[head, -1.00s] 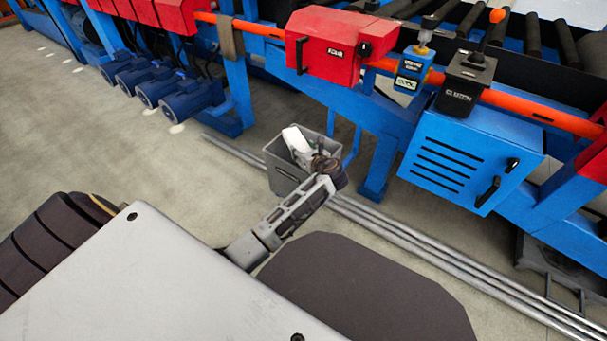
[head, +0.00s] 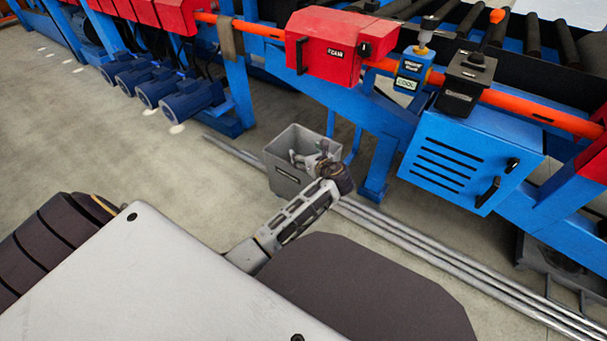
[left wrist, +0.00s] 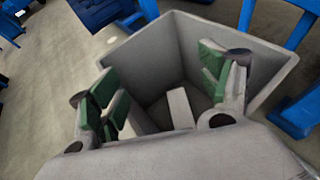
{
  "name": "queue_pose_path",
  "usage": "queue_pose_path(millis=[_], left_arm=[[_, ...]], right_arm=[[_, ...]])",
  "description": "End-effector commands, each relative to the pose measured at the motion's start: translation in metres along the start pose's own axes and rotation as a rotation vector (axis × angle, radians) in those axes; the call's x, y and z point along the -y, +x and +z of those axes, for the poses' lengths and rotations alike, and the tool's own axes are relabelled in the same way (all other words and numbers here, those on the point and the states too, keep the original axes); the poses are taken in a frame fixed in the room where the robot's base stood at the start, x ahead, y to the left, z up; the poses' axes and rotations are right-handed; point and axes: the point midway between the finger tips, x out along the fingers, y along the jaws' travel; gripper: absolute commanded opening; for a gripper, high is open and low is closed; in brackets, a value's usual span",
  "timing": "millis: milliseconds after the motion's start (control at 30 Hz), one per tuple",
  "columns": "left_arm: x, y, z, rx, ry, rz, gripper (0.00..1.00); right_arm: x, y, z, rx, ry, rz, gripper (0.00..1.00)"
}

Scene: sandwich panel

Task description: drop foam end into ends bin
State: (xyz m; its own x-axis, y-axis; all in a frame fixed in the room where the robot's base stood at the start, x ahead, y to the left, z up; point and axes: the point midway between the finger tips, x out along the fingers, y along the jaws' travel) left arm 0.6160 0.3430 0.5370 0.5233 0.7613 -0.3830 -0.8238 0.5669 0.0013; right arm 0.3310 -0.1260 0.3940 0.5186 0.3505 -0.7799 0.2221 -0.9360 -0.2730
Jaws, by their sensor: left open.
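The grey ends bin (head: 285,183) stands on the floor in front of the blue machine frame. My left gripper (head: 312,158) is over the bin's opening, and its arm reaches in from below. In the left wrist view the two green-padded fingers (left wrist: 162,92) are spread wide apart with nothing between them. The pale foam end (left wrist: 180,108) lies inside the bin, at its bottom, below the fingers and apart from them. In the head view the foam end is hidden. My right gripper is not in view.
Long metal rails (head: 440,254) run along the floor beside the bin. A blue cabinet (head: 465,160) and a red box (head: 327,48) are on the machine behind. Blue motors (head: 190,100) sit at the left. Open floor lies left of the bin.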

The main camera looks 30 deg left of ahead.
Motion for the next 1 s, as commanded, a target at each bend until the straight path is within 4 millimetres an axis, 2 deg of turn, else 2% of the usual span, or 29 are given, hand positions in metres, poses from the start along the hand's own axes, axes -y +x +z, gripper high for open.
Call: queue_pose_path(millis=[500,700,1000], left_arm=[[0.0,-0.074,0.0,-0.001,-0.001,-0.001,0.78],[0.0,-0.088,0.0,0.0,-0.001,-0.001,0.78],[0.0,-0.091,0.0,0.0,-0.001,0.0,0.78]], right_arm=[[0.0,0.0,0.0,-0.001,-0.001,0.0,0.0],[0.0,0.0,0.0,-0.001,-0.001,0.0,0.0],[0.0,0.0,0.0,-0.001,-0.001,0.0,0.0]])
